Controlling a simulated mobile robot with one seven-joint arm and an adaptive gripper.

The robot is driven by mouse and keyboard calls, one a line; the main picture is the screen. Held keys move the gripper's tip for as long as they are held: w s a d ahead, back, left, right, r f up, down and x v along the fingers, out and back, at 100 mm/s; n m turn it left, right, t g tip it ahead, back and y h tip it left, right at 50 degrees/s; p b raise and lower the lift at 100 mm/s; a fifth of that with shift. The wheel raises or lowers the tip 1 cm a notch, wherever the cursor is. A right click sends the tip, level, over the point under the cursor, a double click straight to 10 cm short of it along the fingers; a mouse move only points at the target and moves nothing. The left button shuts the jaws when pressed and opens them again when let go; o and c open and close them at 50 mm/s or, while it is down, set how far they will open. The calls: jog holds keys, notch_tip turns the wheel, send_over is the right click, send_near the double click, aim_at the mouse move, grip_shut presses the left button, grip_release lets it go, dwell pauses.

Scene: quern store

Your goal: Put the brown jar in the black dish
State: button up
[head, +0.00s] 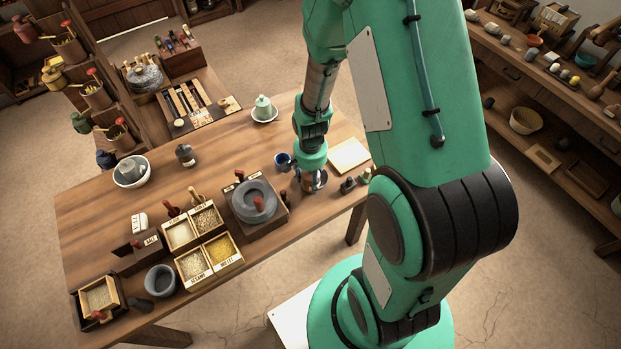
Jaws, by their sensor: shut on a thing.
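My gripper (311,183) points down over the right part of the wooden table, seen in the head view. It is shut on a small brown thing that looks like the brown jar (306,184); the fingers hide much of it. I cannot tell whether the jar touches the table. A dark grey round dish (160,281) stands at the front left of the table, far from my gripper. It is the nearest match to the black dish, but I cannot be sure.
The quern (252,203) on its wooden base stands left of my gripper. A blue cup (283,160), a pale board (349,155) and small dark items (348,185) are close by. Labelled grain boxes (208,241) fill the front middle. A white bowl (131,172) stands back left.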

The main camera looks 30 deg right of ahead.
jog(key=shift+f, duration=0.15)
jog(key=o, duration=1.5)
jog(key=shift+c, duration=0.2)
notch_tip(320, 180, up, 13)
jog(key=p, duration=0.3)
